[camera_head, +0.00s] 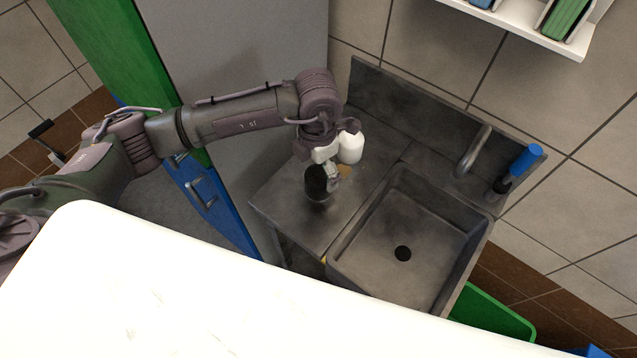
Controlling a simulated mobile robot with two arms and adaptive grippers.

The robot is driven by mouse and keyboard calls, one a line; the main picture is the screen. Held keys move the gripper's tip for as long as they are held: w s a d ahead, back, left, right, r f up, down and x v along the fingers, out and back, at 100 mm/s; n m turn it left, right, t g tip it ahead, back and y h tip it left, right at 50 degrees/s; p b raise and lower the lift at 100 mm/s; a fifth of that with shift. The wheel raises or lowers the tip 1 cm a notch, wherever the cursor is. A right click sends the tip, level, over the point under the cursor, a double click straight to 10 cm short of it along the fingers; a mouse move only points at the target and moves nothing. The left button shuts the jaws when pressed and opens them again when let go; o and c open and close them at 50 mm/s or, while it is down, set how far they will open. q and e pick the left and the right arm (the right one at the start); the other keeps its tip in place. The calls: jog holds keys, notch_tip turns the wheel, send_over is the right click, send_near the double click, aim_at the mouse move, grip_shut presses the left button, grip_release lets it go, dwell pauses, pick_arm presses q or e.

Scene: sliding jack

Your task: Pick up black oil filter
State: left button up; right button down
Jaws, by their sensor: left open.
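The black oil filter (316,182) stands on the metal counter (283,205) left of the sink. It is a short dark cylinder. My left arm comes in from the left, and my left gripper (331,178) points down at the filter's right side. The gripper is open. One finger shows close against the filter; I cannot tell whether it touches or whether the other finger is behind it. My right gripper is not in view.
The sink basin (410,240) is empty. A faucet (474,152) and a blue-handled brush (524,160) are at its back.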

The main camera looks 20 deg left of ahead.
pick_arm(q)
notch_tip(320, 180, down, 5)
jog(key=shift+w+r+b, duration=0.1)
jog(key=shift+w+b, duration=0.05)
jog(key=shift+b, duration=1.05)
jog(key=shift+c, duration=0.3)
jog(key=shift+c, duration=1.3)
jog(key=shift+r, duration=0.1)
jog(key=c, duration=1.2)
